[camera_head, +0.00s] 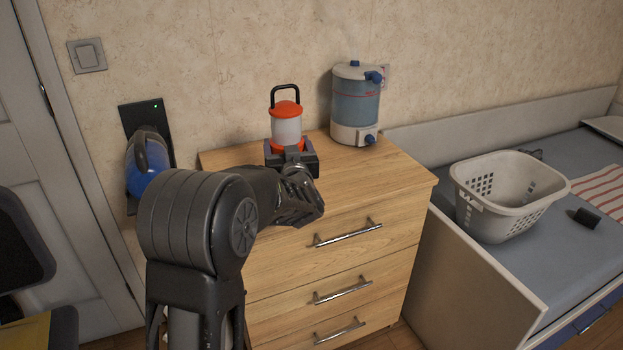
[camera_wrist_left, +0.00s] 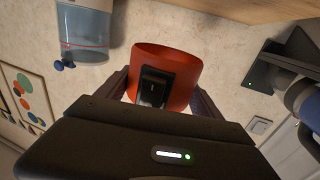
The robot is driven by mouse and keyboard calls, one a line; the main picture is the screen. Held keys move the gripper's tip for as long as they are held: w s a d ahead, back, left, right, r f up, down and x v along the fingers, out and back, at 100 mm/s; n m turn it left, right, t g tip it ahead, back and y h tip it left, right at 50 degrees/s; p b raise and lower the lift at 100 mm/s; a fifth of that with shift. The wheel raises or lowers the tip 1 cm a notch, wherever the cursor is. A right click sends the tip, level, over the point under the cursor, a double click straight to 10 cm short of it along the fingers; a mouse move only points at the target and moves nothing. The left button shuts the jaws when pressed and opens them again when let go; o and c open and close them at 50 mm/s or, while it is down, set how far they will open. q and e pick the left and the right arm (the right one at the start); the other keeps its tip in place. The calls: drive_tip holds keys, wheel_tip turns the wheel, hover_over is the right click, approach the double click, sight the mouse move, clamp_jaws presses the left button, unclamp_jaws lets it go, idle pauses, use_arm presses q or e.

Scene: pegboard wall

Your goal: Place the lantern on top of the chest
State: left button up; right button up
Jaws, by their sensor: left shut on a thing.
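The lantern (camera_head: 287,128) has an orange-red cap and base, a pale clear body and a black top handle. It is upright over the top of the wooden chest of drawers (camera_head: 395,178), towards the back left. My left gripper (camera_head: 291,156) is shut on the lantern's lower part. In the left wrist view, the fingers of my left gripper (camera_wrist_left: 160,98) hold both sides of the lantern's red part (camera_wrist_left: 178,62). The gripper hides the lantern's underside, so I cannot tell whether it touches the chest top. My right gripper is not in view.
A water dispenser (camera_head: 356,108) stands at the back of the chest top, right of the lantern. The front right of the top is clear. A blue handheld device (camera_head: 148,165) hangs on the wall at left. A white basket (camera_head: 505,200) sits on the bed at right.

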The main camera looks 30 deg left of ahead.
use_arm(q)
drive_tip(key=shift+a+r, duration=0.3)
drive_tip(key=shift+a, duration=0.05)
drive_tip(key=shift+f, duration=0.1)
drive_tip(key=shift+f+b, duration=0.65)
drive_tip(key=shift+f, duration=2.4)
drive_tip(key=shift+f, duration=0.1)
drive_tip(key=shift+f+b, duration=0.4)
drive_tip(key=shift+f, duration=1.45)
